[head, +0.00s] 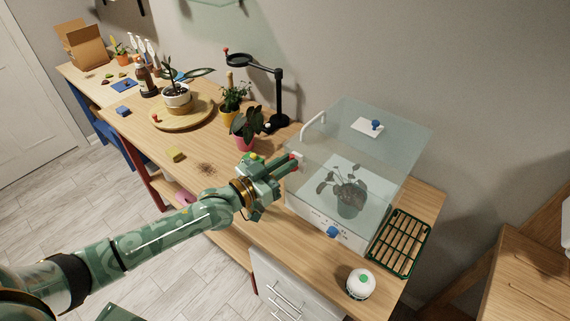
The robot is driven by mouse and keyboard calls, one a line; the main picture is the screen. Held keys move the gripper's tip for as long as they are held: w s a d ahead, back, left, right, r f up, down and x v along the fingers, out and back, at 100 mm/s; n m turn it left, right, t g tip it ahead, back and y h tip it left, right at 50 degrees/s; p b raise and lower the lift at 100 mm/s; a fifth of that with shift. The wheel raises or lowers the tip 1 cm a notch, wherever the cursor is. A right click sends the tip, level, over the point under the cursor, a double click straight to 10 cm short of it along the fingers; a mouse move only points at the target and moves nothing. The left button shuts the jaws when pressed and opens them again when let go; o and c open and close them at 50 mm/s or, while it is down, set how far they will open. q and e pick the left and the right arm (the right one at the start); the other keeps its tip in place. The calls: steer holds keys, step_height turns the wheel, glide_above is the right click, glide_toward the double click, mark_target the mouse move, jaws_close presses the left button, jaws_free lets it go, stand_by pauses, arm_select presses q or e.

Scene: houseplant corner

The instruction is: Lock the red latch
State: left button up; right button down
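A clear box (318,186) with a potted plant inside stands on the bench at the right. Its clear lid (345,145) has a white handle at the left and a white plate with a blue knob. A small red part (293,156), which looks like the red latch, shows at the box's left side. My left gripper (287,166) is right at this red part and partly hides it. I cannot tell whether its fingers touch the part or how far apart they are. The latch's exact position is unclear. My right gripper is not in view.
A blue knob (333,232) sits low on the box's front. A slatted green-framed tray (399,243) and a white round pot-like item (361,283) are nearby at the right. A pink-potted plant (246,127) and a black stand (279,100) are behind my gripper.

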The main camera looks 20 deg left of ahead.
arm_select(q)
steer(key=o, duration=0.3)
steer(key=shift+o, duration=0.2)
steer(key=r+v, duration=0.1)
steer(key=v, duration=1.5)
steer(key=shift+f, duration=0.5)
steer(key=shift+s+a+f, duration=0.1)
steer(key=shift+a, duration=0.05)
